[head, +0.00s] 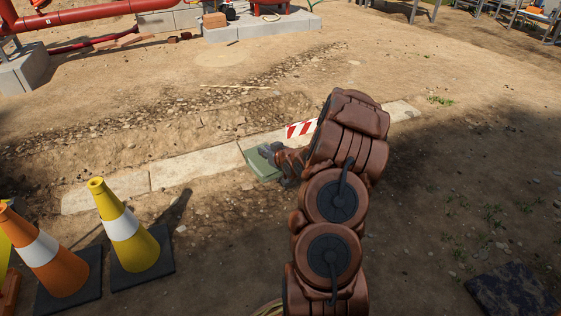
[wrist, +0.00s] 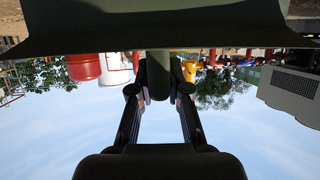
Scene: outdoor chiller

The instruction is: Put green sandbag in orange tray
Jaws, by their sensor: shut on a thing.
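The green sandbag (head: 263,163) is beside the pale kerb slabs in the head view, at the end of my arm. My gripper (head: 281,160) is at its right side and partly hidden by my arm. In the wrist view, which is upside down, the fingers (wrist: 159,92) are shut on a narrow dark part of the sandbag, whose broad dark body (wrist: 160,30) spans the top. I cannot tell whether the sandbag touches the ground. A small orange thing (head: 534,10) is on a table at the far top right; I cannot tell whether it is the orange tray.
A yellow cone (head: 122,225) and an orange cone (head: 47,250) stand at the lower left. A red-and-white striped board (head: 300,129) is just behind my arm. Red pipes (head: 80,15) run at the top left. A dark patterned mat (head: 512,290) lies lower right. Open dirt surrounds my arm.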

